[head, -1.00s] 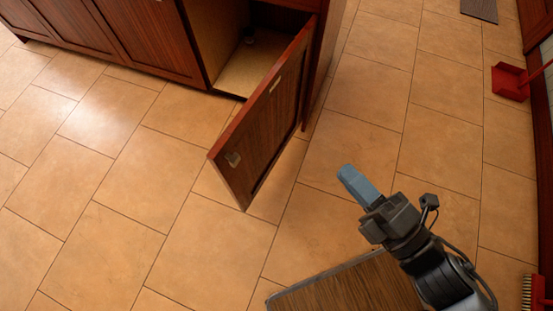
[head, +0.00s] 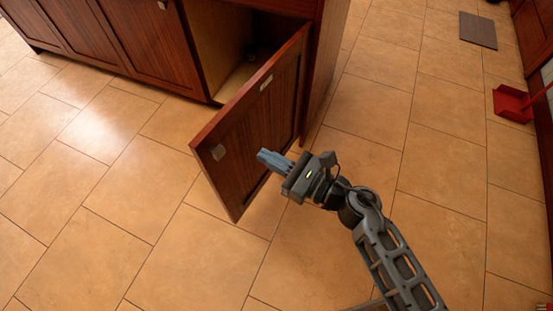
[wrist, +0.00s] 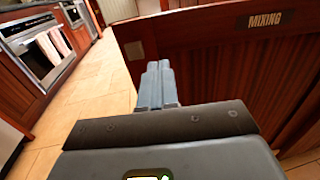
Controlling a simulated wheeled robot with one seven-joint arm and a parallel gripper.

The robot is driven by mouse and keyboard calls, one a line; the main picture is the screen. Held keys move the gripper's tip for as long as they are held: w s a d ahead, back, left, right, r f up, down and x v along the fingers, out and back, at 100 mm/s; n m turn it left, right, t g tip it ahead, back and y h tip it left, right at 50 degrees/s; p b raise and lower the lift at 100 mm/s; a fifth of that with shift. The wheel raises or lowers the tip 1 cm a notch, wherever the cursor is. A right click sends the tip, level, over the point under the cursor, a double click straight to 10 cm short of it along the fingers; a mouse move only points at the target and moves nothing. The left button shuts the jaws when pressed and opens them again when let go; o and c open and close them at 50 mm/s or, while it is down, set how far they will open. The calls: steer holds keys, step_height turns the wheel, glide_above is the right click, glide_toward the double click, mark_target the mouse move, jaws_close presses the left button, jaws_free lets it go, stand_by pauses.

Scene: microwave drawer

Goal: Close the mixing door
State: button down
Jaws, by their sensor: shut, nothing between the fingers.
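The mixing door (head: 245,140) is a reddish-brown wooden cabinet door standing wide open from the cabinet (head: 215,40). It hinges on the right side of the opening, and its free edge points toward the lower left. Its "MIXING" label shows in the wrist view (wrist: 265,19), near the top of the door (wrist: 230,60). My gripper (head: 264,158) is shut and empty, in front of the door's outer face. In the wrist view its fingers (wrist: 157,75) point at the door near its free edge. I cannot tell whether they touch it.
Open tile floor (head: 120,230) lies left of and below the door. A red dustpan (head: 512,103) and a grey mat (head: 478,30) are at the right. An oven (wrist: 40,50) with hanging towels is at the left in the wrist view.

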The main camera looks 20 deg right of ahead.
mark_target(222, 133)
steer(key=x, duration=1)
steer(key=shift+a, duration=0.1)
